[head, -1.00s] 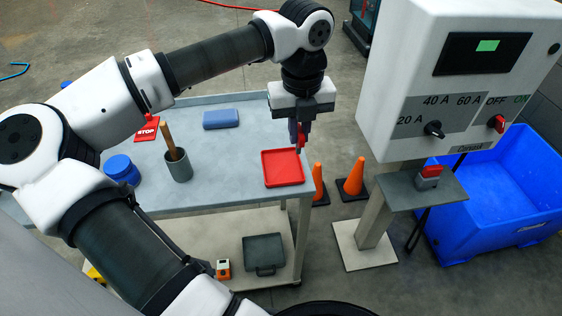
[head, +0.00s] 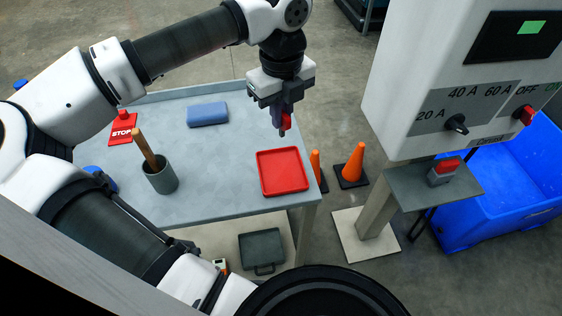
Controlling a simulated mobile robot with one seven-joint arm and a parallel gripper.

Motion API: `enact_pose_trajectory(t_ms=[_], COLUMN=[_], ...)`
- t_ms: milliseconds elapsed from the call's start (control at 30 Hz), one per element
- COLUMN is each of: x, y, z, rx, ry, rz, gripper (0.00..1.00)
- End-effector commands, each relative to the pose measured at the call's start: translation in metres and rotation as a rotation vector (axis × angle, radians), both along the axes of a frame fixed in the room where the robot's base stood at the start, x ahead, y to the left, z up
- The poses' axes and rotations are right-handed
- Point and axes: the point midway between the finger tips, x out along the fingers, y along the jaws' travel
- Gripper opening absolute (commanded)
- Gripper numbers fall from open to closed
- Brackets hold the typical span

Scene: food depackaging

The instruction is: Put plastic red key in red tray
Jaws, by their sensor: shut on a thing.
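The red tray (head: 283,185) lies on the grey table at its right end, and it looks empty. My gripper (head: 283,118) is above and behind the tray, pointing down, and it is shut on the red key (head: 286,123). Only a small red part of the key shows between and below the fingers. The key appears to hang above the table surface, apart from the tray.
A control cabinet (head: 440,90) stands to the right. Orange cones (head: 354,163) and a blue bin (head: 500,200) are on the floor.

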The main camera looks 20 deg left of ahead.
Motion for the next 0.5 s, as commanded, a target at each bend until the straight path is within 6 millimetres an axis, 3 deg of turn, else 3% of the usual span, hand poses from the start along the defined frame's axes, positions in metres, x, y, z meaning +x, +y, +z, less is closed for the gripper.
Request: enact_pose_trajectory(t_ms=[33,200,500], x=[0.0,0.0,0.0], y=[-0.001,-0.001,0.0], z=[-0.022,-0.059,-0.081], rx=[-0.003,-0.001,-0.001], ry=[0.002,0.0,-0.001], rz=[-0.001,-0.001,-0.001], gripper=[0.0,0.0,0.0])
